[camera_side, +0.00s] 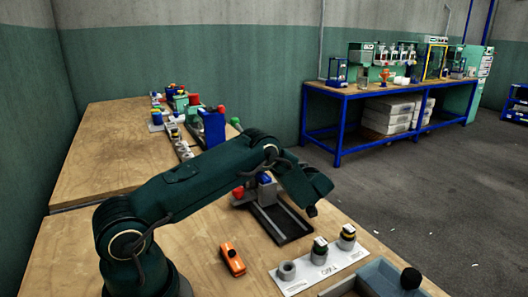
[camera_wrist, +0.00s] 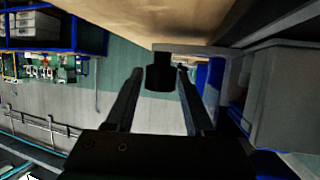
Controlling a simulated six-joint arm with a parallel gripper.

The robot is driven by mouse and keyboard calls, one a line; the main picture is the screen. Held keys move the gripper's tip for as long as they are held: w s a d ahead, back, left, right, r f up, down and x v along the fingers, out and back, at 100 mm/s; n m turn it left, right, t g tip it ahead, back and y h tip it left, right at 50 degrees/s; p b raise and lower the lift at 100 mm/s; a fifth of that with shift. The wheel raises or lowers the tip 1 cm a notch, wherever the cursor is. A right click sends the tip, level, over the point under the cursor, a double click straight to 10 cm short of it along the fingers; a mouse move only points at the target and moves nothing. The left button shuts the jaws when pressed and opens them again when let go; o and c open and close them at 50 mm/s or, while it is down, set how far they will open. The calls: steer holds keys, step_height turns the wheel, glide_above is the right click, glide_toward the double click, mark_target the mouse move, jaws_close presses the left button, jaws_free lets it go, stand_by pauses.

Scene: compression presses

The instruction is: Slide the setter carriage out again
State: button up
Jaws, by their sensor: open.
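A small press (camera_side: 262,190) with a blue top and a red knob at its left stands on the bench, with a dark rail base (camera_side: 282,222) running from it toward the viewer. My gripper (camera_side: 312,209) is above the right side of the rail base, pointing down. In the wrist view my gripper (camera_wrist: 160,88) is open, and a dark round knob (camera_wrist: 160,72) shows between the fingers, below a grey bar. I cannot tell whether the fingers touch it. The setter carriage cannot be told apart clearly; my arm hides part of the press.
A white plate (camera_side: 322,272) with several round parts lies in front of the rails. An orange tool (camera_side: 232,259) lies to its left. A blue-grey bin (camera_side: 376,280) stands at the bench's front right. More fixtures (camera_side: 190,112) stand farther back.

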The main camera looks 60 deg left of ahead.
jaws_close()
stand_by(1.4)
